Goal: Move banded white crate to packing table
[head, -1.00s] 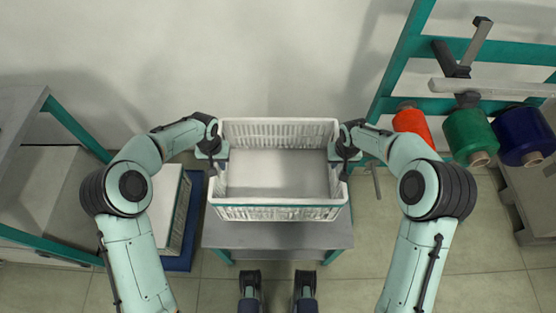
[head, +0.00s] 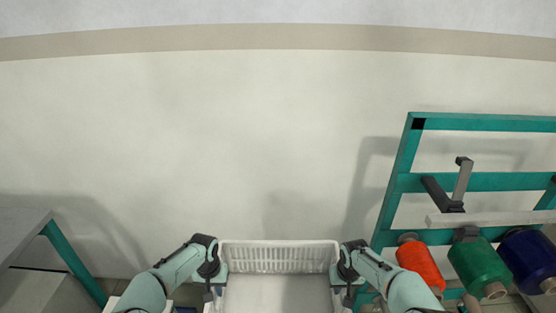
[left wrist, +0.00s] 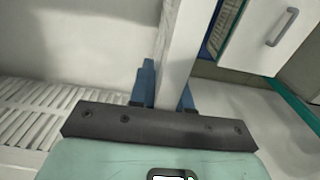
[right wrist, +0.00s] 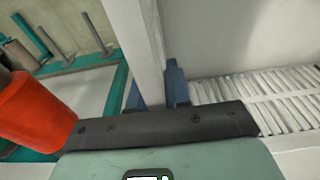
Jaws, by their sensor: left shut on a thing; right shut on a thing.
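The white crate (head: 280,257) with slatted walls is at the bottom middle of the head view, its near part cut off by the frame. Its inside looks empty where it shows. My left gripper (head: 212,287) is shut on the crate's left wall; the left wrist view shows the wall (left wrist: 178,50) between the blue fingers (left wrist: 165,88). My right gripper (head: 347,290) is shut on the right wall; the right wrist view shows that wall (right wrist: 142,45) between the fingers (right wrist: 157,90). The band and the packing table cannot be made out in the current head view.
A teal rack (head: 395,190) at the right carries an orange spool (head: 420,266), a green spool (head: 478,264) and a blue spool (head: 527,258), close to my right arm. A grey-topped table (head: 22,232) with teal legs stands at the left. A bare wall (head: 270,140) is behind.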

